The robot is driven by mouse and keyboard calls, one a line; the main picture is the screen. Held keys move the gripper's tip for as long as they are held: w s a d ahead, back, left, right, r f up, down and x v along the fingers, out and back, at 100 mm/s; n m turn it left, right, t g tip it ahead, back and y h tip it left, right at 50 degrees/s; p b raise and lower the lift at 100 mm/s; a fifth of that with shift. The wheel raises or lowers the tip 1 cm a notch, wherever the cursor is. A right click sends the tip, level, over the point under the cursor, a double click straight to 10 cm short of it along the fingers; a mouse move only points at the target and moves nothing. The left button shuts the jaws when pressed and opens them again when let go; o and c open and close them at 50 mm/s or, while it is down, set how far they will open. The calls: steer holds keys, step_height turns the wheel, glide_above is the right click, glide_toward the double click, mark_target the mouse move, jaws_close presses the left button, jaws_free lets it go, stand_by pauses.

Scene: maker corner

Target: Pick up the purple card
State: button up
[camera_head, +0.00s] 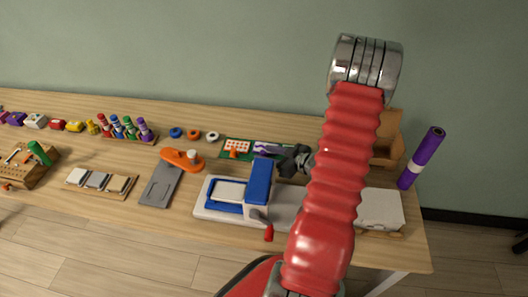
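A purple and white card (268,149) lies on a green mat (228,152) near the middle of the table. It is small in view, and its right end is close to or behind my gripper. My gripper (284,162) is a small dark shape just right of and below the card. I cannot tell whether it touches the card, or whether its fingers are open or shut. My red arm covers the area to the right.
A white and blue machine (222,210) with a red-handled lever stands in front of the mat. An orange tool (181,160) and tape rolls (194,134) lie to the left. A cardboard box (390,135) and purple roll (421,159) stand to the right.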

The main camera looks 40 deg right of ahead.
steer(key=shift+c, duration=0.5)
jaws_close()
steer(key=shift+r, duration=0.1)
step_height(320, 180, up, 10)
stand_by(0.6)
steer(key=shift+w, duration=0.1)
stand_by(0.5)
